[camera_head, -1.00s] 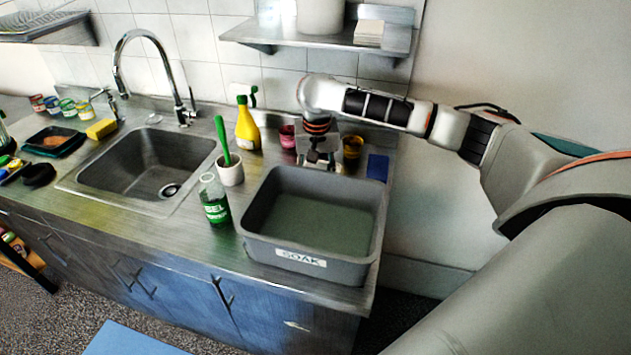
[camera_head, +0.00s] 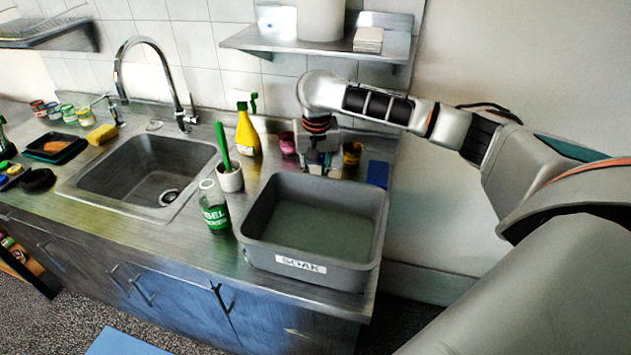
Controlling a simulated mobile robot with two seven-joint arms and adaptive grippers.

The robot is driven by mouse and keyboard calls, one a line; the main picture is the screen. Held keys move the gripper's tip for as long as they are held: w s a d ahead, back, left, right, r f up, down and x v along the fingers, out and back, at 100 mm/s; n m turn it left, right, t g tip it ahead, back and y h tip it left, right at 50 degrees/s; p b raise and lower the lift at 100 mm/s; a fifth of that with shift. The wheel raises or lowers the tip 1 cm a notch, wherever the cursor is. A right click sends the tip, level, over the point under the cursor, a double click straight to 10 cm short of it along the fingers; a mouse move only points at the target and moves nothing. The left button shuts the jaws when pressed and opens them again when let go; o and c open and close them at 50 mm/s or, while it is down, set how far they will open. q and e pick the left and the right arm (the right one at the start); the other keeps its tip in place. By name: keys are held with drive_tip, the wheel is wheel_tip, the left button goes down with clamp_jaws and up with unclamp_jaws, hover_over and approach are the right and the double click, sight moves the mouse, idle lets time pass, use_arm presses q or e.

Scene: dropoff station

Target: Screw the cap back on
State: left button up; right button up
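I cannot make out a loose cap anywhere. My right gripper (camera_head: 319,169) points down at the counter behind the back rim of the grey SOAK tub (camera_head: 305,272), between a pink cup and a yellow cup. Its fingertips are small and partly hidden, so I cannot tell whether it holds anything. My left gripper is out of view.
A white cup with a green brush (camera_head: 230,178) stands just behind the bottle. A yellow spray bottle (camera_head: 247,136), pink cup (camera_head: 288,143), yellow cup (camera_head: 352,157) and blue sponge (camera_head: 377,173) line the back. The sink (camera_head: 185,207) lies left; a shelf (camera_head: 330,45) hangs above.

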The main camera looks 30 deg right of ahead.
drive_tip(key=shift+r, duration=0.85)
drive_tip(key=s+d, duration=0.3)
drive_tip(key=s, duration=0.1)
drive_tip(key=s+d, duration=0.7)
drive_tip(key=s, duration=0.1)
drive_tip(key=shift+s+d+f, duration=0.15)
drive_tip(key=shift+s+d, duration=0.2)
drive_tip(key=shift+d, duration=0.05)
drive_tip(key=shift+s+d, duration=0.45)
drive_tip(key=shift+s, duration=0.05)
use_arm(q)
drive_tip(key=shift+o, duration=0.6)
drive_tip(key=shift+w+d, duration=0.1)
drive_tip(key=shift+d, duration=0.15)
